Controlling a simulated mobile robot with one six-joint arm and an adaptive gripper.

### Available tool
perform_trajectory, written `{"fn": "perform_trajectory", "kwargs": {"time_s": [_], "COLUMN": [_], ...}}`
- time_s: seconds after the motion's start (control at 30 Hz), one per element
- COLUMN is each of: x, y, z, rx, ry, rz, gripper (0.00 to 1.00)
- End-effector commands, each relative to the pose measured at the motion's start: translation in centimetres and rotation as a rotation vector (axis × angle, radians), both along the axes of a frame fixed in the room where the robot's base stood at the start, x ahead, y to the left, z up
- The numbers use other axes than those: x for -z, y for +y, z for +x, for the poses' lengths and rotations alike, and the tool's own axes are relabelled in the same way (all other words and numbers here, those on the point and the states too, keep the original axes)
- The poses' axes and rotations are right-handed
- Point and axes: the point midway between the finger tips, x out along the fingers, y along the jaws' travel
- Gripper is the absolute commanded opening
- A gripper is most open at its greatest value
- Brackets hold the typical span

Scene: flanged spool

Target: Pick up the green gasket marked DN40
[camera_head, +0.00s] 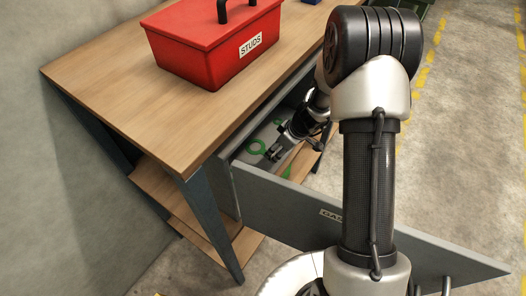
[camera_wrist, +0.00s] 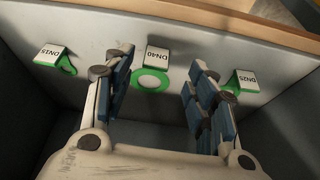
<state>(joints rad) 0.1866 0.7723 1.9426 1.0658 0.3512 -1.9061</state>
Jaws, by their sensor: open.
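The green gasket marked DN40 (camera_wrist: 151,80) is a flat ring under a white tag (camera_wrist: 157,55), in the middle of the wrist view. It lies against the light grey surface inside the drawer. My gripper (camera_wrist: 158,80) is open and empty, its two blue-padded fingers on either side of the ring in the picture. I cannot tell how far the fingertips are from it. The head view shows my gripper (camera_head: 276,152) inside the open drawer (camera_head: 290,200), near a green ring (camera_head: 257,146) whose tag I cannot read.
A DN15 green gasket (camera_wrist: 67,66) is left of the fingers and a DN25 one (camera_wrist: 246,84) right, close behind the right finger. Drawer walls surround my gripper. The wooden workbench (camera_head: 130,90) carries a red STUDS box (camera_head: 205,50).

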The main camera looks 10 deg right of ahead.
Motion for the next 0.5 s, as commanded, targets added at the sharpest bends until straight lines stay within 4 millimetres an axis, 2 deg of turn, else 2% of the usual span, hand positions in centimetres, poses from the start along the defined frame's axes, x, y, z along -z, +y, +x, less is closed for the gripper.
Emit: {"fn": "perform_trajectory", "kwargs": {"time_s": [0.3, 0.5], "x": [4.0, 4.3], "y": [1.1, 1.2], "z": [1.8, 2.0], "rx": [-0.001, 0.000], "ry": [0.002, 0.001], "rz": [0.001, 0.001], "gripper": [0.52, 0.52]}}
